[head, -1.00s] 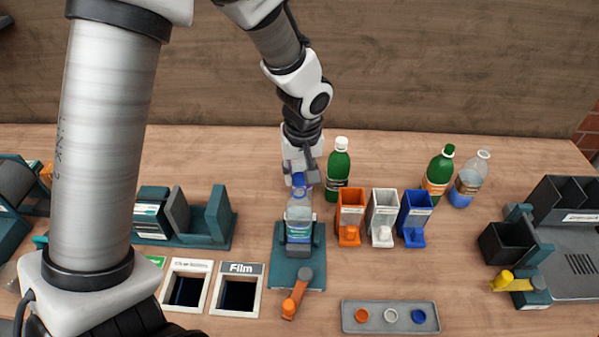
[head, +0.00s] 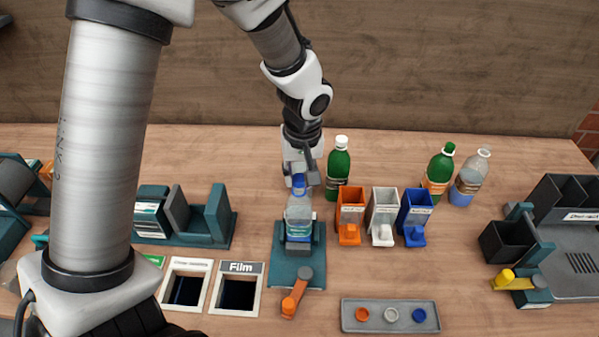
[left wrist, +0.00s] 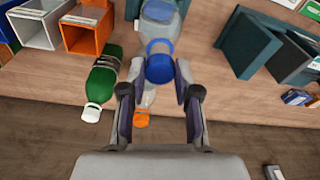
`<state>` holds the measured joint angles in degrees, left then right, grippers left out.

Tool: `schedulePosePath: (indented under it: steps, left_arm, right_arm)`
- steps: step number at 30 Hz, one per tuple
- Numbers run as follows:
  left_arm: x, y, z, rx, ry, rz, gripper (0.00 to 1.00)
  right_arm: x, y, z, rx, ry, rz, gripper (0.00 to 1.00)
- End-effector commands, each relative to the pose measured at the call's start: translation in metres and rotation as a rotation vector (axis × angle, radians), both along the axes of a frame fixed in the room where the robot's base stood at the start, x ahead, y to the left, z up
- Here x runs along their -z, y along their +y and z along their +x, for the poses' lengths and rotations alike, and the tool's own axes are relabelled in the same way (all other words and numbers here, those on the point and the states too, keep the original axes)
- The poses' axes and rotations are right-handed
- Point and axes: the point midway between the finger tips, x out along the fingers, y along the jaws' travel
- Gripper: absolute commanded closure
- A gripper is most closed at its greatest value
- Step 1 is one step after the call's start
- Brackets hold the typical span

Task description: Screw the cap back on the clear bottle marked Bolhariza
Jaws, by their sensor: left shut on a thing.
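The clear bottle (head: 299,220) with a blue-green label stands upright in the teal holder (head: 285,270) at mid-table; its print is too small to read. My left gripper (head: 300,182) is above the bottle, shut on a blue cap (head: 299,184). In the left wrist view the cap (left wrist: 160,62) sits between the two fingertips (left wrist: 158,85), in line with the bottle (left wrist: 160,22). The cap is at the bottle's mouth; I cannot tell whether it is threaded on. My right gripper is not in view.
A green bottle (head: 338,170) with a white cap stands close right of my gripper. Orange (head: 349,218), white (head: 382,220) and blue (head: 415,220) dispensers stand right of the holder. A grey tray (head: 375,327) with three caps lies in front. The holder has an orange lever (head: 296,293).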

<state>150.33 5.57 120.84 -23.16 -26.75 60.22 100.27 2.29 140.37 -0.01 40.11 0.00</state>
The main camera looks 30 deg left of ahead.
Motion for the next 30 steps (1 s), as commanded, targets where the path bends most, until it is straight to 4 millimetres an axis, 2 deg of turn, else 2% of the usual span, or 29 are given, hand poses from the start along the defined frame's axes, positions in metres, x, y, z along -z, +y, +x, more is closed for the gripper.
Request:
schedulePosePath:
  steps: [30]
  left_arm:
    - [0.0091,-0.0006,-0.0012,0.000,0.000,0.000,0.77]
  right_arm:
    - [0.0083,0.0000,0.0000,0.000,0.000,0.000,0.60]
